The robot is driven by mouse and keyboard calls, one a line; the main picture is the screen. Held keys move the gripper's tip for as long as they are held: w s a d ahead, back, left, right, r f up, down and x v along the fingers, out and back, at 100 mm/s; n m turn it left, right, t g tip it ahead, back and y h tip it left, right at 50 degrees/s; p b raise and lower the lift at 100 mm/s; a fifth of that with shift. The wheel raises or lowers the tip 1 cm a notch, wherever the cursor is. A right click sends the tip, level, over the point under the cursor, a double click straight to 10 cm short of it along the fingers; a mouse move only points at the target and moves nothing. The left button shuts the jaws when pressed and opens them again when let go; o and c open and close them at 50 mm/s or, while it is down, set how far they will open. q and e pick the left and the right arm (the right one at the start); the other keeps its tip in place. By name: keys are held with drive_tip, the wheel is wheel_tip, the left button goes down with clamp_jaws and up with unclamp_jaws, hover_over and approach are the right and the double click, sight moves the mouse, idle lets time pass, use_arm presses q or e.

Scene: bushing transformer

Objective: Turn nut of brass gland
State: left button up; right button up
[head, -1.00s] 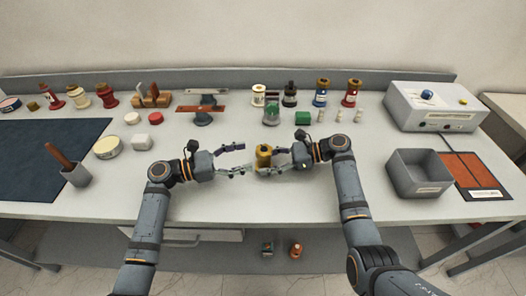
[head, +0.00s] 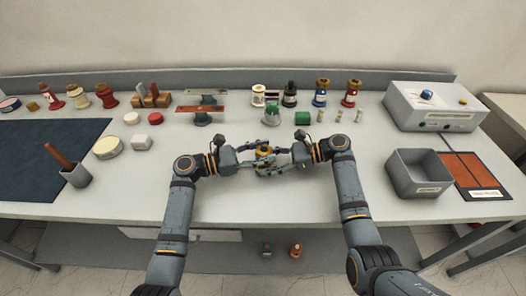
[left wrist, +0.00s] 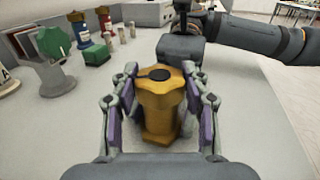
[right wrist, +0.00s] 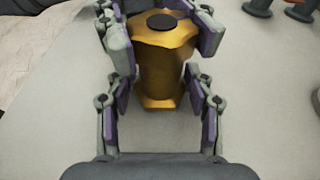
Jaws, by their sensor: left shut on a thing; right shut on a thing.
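The brass gland (head: 264,151) stands upright near the front middle of the table. It is gold, with a wider nut (left wrist: 160,78) at its top, a dark round opening in the middle, and a hexagonal lower part (right wrist: 162,102). My left gripper (head: 254,157) comes from the left and is shut on the upper nut, a finger on each side in the left wrist view. My right gripper (head: 277,158) comes from the right and is shut on the gland lower down. The fingers of both grippers partly hide the gland in the head view.
A green-topped part (head: 271,115) and a green block (head: 302,118) stand behind the grippers. A grey bin (head: 418,178) is to the right, a white block (head: 141,142) and a round tin (head: 107,147) to the left. The front table edge is clear.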

use_arm(q)
drive_tip(key=shift+c, duration=1.4)
drive_tip(key=shift+s+d+f+n+t+y, duration=0.1)
drive_tip(key=shift+s+n+t+y, duration=0.1)
drive_tip(key=shift+n+t+y, duration=0.55)
drive_tip(key=n+t, duration=0.1)
drive_tip(key=t, duration=0.2)
drive_tip(key=shift+n+y, duration=0.35)
drive_tip(key=o, duration=1.2)
drive_tip(key=v, duration=1.2)
